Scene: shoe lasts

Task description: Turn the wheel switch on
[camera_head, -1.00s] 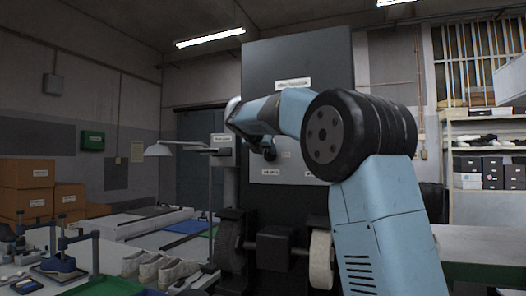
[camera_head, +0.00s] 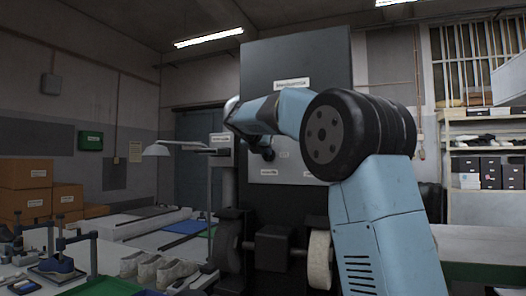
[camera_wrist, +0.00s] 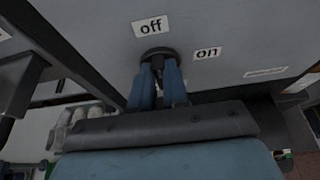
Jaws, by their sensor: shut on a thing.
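The wheel switch (camera_wrist: 157,53) is a small dark round knob on the grey panel in the wrist view. An "off" label (camera_wrist: 151,26) is just above it and an "on" label (camera_wrist: 207,53) is to its right. My gripper (camera_wrist: 159,72) has its two blue fingers shut on the knob, one on each side. The fingers cover most of the grip, and I cannot tell which label it points to. In the head view my arm reaches to the panel (camera_head: 300,172) of the tall dark machine (camera_head: 300,60); the knob does not show clearly there.
Below the panel are a pale wheel (camera_head: 320,262) and a dark wheel (camera_head: 228,255). A lamp (camera_head: 180,145) stands to the left over a bench with shoes (camera_head: 160,270). Cardboard boxes (camera_head: 25,188) are at far left, and shelves (camera_head: 490,150) at right.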

